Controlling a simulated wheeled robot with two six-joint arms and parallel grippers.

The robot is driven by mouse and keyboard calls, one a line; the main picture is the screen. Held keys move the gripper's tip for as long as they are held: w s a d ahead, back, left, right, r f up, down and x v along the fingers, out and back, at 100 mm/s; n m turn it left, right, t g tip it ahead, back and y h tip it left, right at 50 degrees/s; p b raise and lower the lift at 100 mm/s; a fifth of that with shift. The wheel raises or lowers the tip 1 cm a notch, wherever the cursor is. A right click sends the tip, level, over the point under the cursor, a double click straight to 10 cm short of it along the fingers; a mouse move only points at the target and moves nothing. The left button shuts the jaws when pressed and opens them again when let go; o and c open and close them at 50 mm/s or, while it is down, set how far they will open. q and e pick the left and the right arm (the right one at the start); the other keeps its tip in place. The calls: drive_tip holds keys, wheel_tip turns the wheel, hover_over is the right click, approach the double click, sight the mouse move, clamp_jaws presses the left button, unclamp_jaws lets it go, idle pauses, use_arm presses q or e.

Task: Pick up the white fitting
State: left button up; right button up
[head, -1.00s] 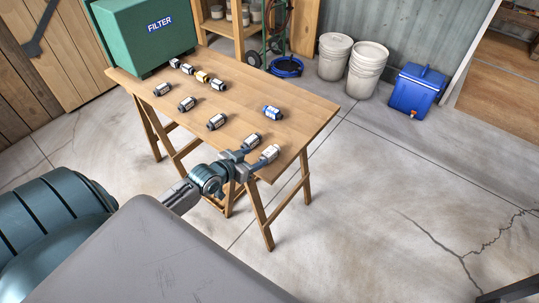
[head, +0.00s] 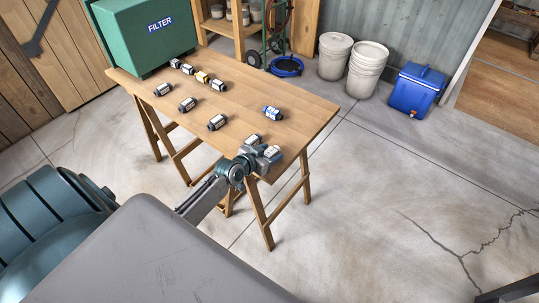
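Several small dark-ended cylindrical fittings lie on the wooden table. At the near right corner, a white-banded fitting (head: 273,151) lies beside my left gripper (head: 262,153). Another pale-banded fitting (head: 254,140) lies just behind it. The gripper's fingers reach over the table edge and partly cover both fittings. I cannot tell whether the fingers touch either one or how far apart they are. A blue-banded fitting (head: 272,112) lies further back, and a yellowish one (head: 202,77) is in the far row. My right gripper is not in view.
The wooden table (head: 240,95) has bare room in its middle. A green box marked FILTER (head: 145,40) stands at its far left.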

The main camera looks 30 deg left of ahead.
use_arm(q)
drive_tip(key=c, duration=0.9)
